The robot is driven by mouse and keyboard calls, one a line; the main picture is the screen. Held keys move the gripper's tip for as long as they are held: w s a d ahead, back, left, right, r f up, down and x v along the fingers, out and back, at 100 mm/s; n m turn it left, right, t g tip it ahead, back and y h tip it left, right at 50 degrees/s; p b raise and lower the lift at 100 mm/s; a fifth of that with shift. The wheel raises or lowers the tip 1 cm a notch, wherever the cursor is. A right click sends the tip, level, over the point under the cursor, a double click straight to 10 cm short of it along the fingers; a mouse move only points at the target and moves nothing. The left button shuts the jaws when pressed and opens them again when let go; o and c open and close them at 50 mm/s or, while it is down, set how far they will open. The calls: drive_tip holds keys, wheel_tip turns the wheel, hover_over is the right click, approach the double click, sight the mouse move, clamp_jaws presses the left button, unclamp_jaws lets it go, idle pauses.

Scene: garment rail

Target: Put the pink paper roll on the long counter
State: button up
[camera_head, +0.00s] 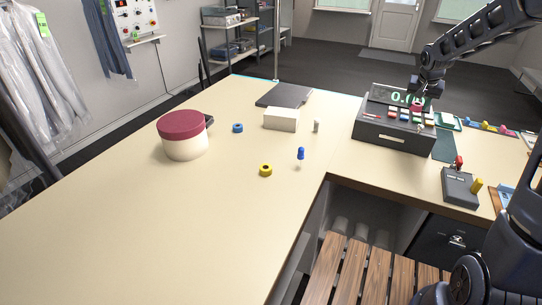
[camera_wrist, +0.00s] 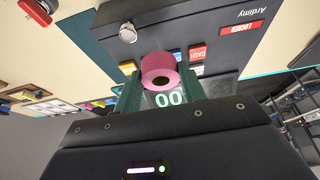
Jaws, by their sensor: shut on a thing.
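The pink paper roll (camera_wrist: 160,66) is held between the green-tipped fingers of my gripper (camera_wrist: 160,84) in the wrist view. In the head view, my gripper (camera_head: 420,98) is over the cash register (camera_head: 392,137) at the right, and a little of the pink roll (camera_head: 417,107) shows beneath it. The register's keys and lit display lie close behind the roll in the wrist view; I cannot tell whether the roll touches the register. The long counter (camera_head: 140,220) is the beige top filling the left and middle of the head view.
A round box with a maroon lid (camera_head: 181,124), a white box (camera_head: 281,119), a blue roll (camera_head: 238,128), a yellow roll (camera_head: 265,170) and a blue peg-like item (camera_head: 300,154) stand on the counter. Its front left is clear. A dark box with coloured knobs (camera_head: 460,187) stands at right.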

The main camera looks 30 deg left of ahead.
drive_tip(key=s+a+n+y, duration=0.1)
drive_tip(key=s+a+n, duration=0.2)
drive_tip(key=a, duration=0.6)
drive_tip(key=s+a+n+y, duration=0.1)
drive_tip(key=s+a+n, duration=0.25)
drive_tip(key=a, duration=0.55)
wheel_tip(320, 180, up, 2)
drive_tip(key=n+g+y, duration=0.2)
drive_tip(key=n, duration=0.3)
hover_over(313, 150)
drive_tip(key=s+d, duration=0.1)
drive_tip(key=f, duration=2)
drive_tip(key=shift+d, duration=0.2)
drive_tip(key=shift+f, duration=0.1)
drive_tip(key=o, duration=1)
drive_tip(key=shift+c, duration=0.2)
drive_tip(key=v, duration=1.2)
drive_tip(key=shift+s+a, duration=0.1)
